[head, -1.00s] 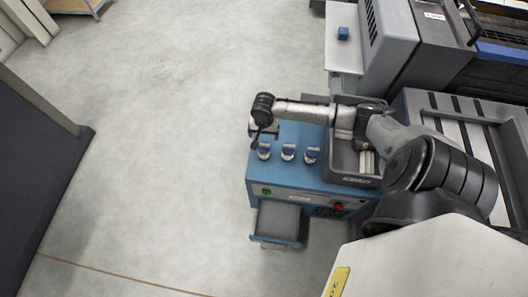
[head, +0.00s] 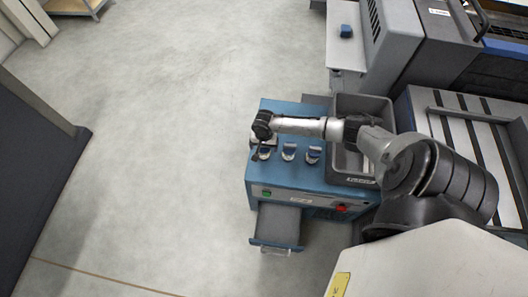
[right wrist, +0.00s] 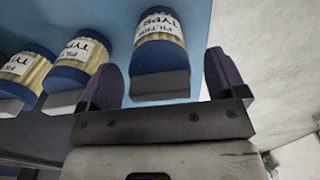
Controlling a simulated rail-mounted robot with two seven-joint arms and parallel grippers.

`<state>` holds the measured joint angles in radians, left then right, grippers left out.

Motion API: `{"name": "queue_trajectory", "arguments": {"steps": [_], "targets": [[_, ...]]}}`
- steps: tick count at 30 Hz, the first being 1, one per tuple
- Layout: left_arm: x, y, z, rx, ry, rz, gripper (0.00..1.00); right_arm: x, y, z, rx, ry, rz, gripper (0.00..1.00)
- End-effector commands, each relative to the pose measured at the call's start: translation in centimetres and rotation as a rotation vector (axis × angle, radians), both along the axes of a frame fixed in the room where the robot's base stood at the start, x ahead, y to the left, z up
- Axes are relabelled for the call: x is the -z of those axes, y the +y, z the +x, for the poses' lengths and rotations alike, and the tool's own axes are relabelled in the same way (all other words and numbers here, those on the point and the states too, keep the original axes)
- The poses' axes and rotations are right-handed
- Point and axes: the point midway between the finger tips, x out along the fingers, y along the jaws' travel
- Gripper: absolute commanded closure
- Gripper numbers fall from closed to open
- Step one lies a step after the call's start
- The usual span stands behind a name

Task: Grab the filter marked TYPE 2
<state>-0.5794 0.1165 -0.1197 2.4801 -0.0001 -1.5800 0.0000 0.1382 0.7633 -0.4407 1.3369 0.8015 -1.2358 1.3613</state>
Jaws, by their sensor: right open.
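Three small filters with blue ends stand in a row on the blue cabinet: a left one (head: 264,153), a middle one (head: 289,152) and a right one (head: 313,155). My right gripper (head: 259,145) is at the left one. In the right wrist view, my open right gripper (right wrist: 164,68) has one finger on each side of a filter (right wrist: 160,45), with a gap on both sides. Its label shows "FILTER TYPE", but I cannot read the number clearly. Two more filters, one nearer (right wrist: 80,66) and one farther (right wrist: 27,75), are left of the fingers. My left gripper is out of view.
The blue cabinet (head: 285,112) has an open drawer (head: 278,225) at its front. A grey bin (head: 362,104) stands on its right side, partly under my right arm. A machine is behind at the right. The floor to the left is clear.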

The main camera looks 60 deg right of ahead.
Motion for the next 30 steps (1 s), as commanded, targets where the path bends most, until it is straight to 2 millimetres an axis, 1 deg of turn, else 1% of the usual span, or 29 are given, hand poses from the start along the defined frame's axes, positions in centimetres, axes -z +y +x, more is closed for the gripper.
{"name": "queue_trajectory", "arguments": {"steps": [1,4,13,30], "targets": [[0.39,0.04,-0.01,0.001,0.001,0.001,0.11,0.7,0.01,-0.01,0.001,0.001,0.0,0.1],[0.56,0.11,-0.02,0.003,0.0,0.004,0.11,1.24,0.0,-0.02,0.0,0.0,-0.001,0.1],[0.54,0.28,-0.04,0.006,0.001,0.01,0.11,1.35,0.02,-0.03,-0.001,0.0,-0.001,0.11],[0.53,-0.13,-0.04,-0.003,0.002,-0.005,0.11,1.34,0.02,-0.04,-0.001,0.001,-0.001,0.65]]}}
